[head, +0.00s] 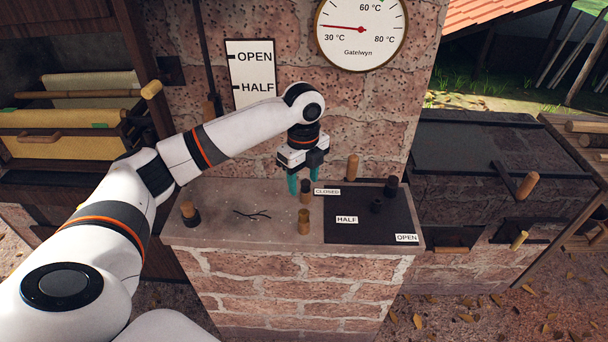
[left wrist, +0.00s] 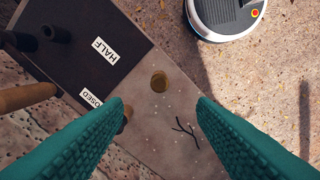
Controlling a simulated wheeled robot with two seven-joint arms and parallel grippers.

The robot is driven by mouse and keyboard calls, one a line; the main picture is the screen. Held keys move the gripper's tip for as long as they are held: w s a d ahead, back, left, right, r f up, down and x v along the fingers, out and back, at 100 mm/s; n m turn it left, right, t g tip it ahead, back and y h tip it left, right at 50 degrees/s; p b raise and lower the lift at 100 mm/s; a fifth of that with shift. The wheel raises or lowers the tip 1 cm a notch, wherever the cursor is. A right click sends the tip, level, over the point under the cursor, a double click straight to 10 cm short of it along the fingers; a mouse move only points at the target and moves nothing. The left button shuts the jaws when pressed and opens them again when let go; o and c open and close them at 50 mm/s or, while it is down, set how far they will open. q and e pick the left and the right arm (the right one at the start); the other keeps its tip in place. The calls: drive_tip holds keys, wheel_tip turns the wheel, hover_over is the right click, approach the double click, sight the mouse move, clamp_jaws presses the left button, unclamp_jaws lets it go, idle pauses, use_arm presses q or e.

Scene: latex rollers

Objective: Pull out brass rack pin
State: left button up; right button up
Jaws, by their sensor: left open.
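A short brass-coloured peg (head: 304,222) stands upright on the stone top, left of the dark plate; its round top shows in the left wrist view (left wrist: 159,81). A second, darker-topped peg (head: 306,198) stands behind it; in the left wrist view a peg is partly covered by the left finger. I cannot tell for certain which one is the rack pin. My left gripper (head: 303,179) points down above the rear peg, with its teal fingers apart. Nothing is between the fingers in the left wrist view (left wrist: 160,106). My right gripper is not in view.
The dark plate (head: 365,235) carries CLOSED, HALF and OPEN labels and dark knobs (head: 391,186). A wooden handle (head: 352,167) rises behind it. A wooden-topped knob (head: 188,212) and a twig (head: 253,214) lie left. The brick wall with the dial (head: 361,30) stands behind.

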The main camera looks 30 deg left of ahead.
sight(304, 212)
use_arm(q)
wheel_tip(304, 212, down, 11)
drive_tip(key=shift+f+p, duration=0.1)
drive_tip(key=shift+p, duration=0.55)
clamp_jaws()
drive_tip(key=shift+r+p, duration=0.7)
drive_tip(key=shift+p, duration=0.2)
idle(0.4)
drive_tip(key=shift+r+p, duration=3.5)
drive_tip(key=shift+p, duration=0.45)
